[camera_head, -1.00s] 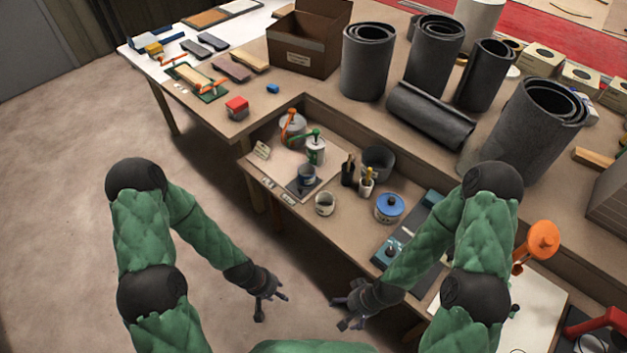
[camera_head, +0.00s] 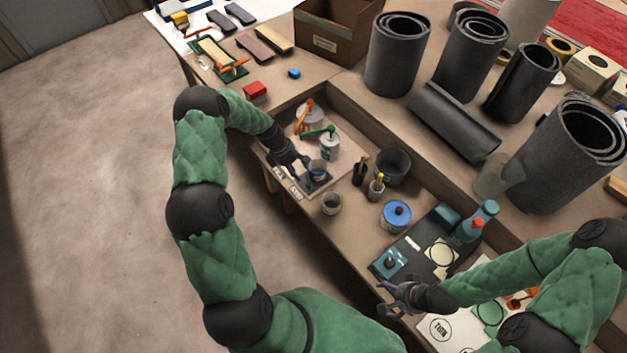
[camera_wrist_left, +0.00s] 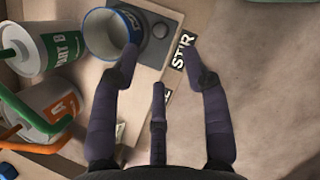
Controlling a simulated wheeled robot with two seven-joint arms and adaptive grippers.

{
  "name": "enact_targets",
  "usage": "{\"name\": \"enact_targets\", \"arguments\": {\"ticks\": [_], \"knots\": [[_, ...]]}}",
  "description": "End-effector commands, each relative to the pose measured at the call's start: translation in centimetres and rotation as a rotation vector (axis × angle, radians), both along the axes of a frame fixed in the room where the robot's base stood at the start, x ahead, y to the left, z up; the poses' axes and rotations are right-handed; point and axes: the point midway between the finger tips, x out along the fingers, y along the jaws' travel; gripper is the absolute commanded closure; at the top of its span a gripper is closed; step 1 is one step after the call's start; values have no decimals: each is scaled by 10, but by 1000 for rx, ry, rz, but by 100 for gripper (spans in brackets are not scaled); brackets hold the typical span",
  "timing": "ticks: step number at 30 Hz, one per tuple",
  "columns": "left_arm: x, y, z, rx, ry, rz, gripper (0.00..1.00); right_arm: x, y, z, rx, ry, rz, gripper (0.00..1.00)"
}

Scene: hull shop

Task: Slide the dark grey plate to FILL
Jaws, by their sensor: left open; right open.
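The dark grey plate (camera_head: 321,184) lies on the beige board, beside the STIR label (camera_head: 296,190). It also shows in the left wrist view (camera_wrist_left: 157,49), with a round dark knob or disc on it. A cup with a blue band (camera_head: 317,167) stands on the plate and hides part of it. The FILL label (camera_head: 280,172) is farther along the board's edge, partly covered by a finger in the left wrist view. My left gripper (camera_head: 303,165) is open and empty, close to the plate and cup; contact cannot be told. My right gripper (camera_head: 387,298) is open, near the bench's front edge.
Cans with an orange handle (camera_head: 309,116) and a green handle (camera_head: 329,148) stand behind the cup. The bench drops to the floor in front.

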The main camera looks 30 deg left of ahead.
Motion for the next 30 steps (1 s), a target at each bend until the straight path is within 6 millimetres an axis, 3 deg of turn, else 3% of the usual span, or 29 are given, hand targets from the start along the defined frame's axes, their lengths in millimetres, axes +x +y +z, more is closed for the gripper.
{"name": "enact_targets", "arguments": {"ticks": [9,15,28,29,30], "knots": [[8,-21,-55,0,1,-4,53,0,0,-16,0,0,0,11],[12,-30,-77,0,0,-3,53,0,0,-21,0,0,0,11],[14,-33,-84,1,-2,-3,53,0,0,-22,0,-1,0,11],[14,-33,-84,1,-2,-3,56,0,0,-22,0,-1,0,11],[14,-33,-84,1,-1,-4,68,0,0,-22,0,-1,0,11]]}}
